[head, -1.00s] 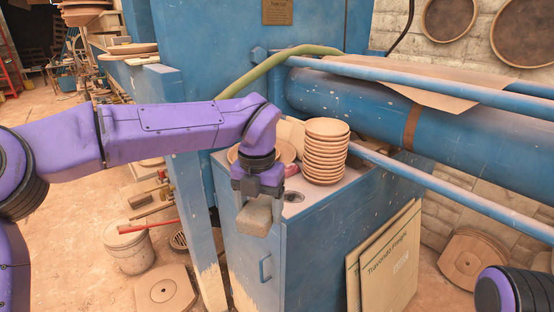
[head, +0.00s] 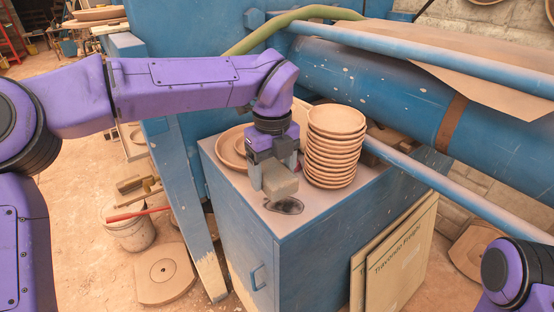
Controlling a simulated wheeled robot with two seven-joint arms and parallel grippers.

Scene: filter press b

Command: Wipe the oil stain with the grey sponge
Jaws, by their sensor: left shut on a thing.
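My left gripper (head: 273,168) is shut on the grey sponge (head: 280,184), a grey-beige block, pointing down over the top of the blue cabinet (head: 235,198). The oil stain (head: 287,207) is a dark patch with a lighter middle on the cabinet top. It shows just below and in front of the sponge in the picture, and the sponge may hide part of it. I cannot tell whether the sponge touches the surface. My right gripper is not in view; only part of my right arm shows at the lower right.
A tall stack of clay plates (head: 334,150) stands close to the right of the sponge. A round dish (head: 233,147) lies behind left of the gripper. A blue pipe (head: 420,178) runs past the cabinet's right. Boards (head: 401,257) lean against its side.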

